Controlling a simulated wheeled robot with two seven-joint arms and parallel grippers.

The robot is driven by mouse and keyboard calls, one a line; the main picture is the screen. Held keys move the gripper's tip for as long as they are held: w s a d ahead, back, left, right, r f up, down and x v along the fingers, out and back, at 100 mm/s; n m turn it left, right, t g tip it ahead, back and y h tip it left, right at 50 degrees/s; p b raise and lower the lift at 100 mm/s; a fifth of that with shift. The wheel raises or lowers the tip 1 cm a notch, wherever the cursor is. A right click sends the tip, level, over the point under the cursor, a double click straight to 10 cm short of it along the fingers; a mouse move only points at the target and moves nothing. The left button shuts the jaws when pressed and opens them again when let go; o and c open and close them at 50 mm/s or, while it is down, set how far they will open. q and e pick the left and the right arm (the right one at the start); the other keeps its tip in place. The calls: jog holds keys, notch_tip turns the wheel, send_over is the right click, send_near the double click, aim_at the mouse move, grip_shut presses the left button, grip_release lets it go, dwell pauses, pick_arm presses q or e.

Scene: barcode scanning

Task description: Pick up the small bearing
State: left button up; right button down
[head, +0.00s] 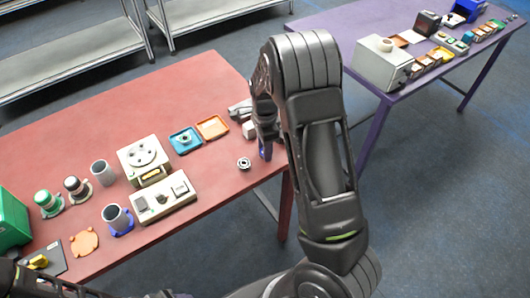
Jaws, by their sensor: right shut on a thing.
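A small metal ring-shaped bearing (243,163) lies flat on the red table, near its right edge. Another small round part (184,140) sits in the blue tray (172,145). My right gripper (264,148) is just right of the bearing on the table and points down. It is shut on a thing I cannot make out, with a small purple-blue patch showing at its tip. The bearing on the table looks apart from it. Only dark parts of my left arm show at the lower left; its gripper is not in view.
The red table (205,82) also holds an orange tray (212,126), a white device (163,197), a machine with a round top (143,158), grey cups and a green box (10,222). Grey-white parts (240,110) lie beside my gripper. A purple table (340,30) stands behind right.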

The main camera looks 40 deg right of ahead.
dwell(0.3)
notch_tip(320, 180, up, 10)
jog(key=shift+b, duration=0.4)
dwell(0.9)
jog(key=w+a+r+n, duration=0.1)
jog(key=w+a+n, duration=0.1)
jog(key=a+n, duration=0.6)
jog(key=w+a+r+n, duration=0.1)
jog(key=a+n, duration=0.8)
jog(key=n, duration=0.4)
jog(key=shift+w+a, duration=0.2)
jog(key=shift+w, duration=0.2)
